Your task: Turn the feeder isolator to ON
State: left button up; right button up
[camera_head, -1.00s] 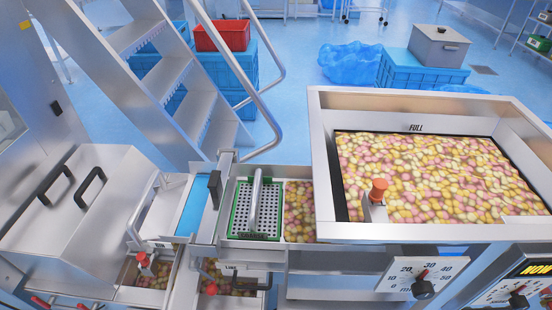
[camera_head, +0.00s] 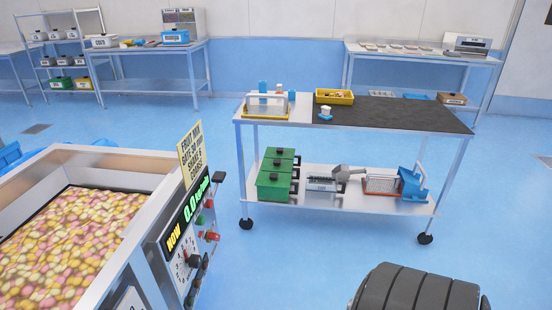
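The control panel of the feeder (camera_head: 172,240) stands at the lower left, seen at a steep angle. Its display reads NOW 0.0, with a dial and black knob (camera_head: 193,261) below. On the panel's right edge is a red switch handle (camera_head: 211,237), with small green and red buttons near it. A black knob (camera_head: 219,177) sticks out at the top corner. I cannot tell which of these is the isolator, nor read any ON or OFF mark. Neither of my grippers is in view.
The hopper (camera_head: 150,164) full of candy fills the lower left. A wheeled cart (camera_head: 285,113) with a dark mat, a yellow tray (camera_head: 334,97) and green boxes (camera_head: 275,180) stands ahead. Benches line the back wall. The blue floor between feeder and cart is clear.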

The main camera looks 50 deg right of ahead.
aim_at(212, 236)
jog(key=z, duration=1.2)
jog(key=u, duration=0.5)
jog(key=i+l+u, duration=0.1)
jog(key=l+u, duration=0.4)
jog(key=l, duration=0.4)
jog(key=k+l+u, duration=0.1)
jog(key=l+u, duration=0.4)
jog(key=l, duration=0.4)
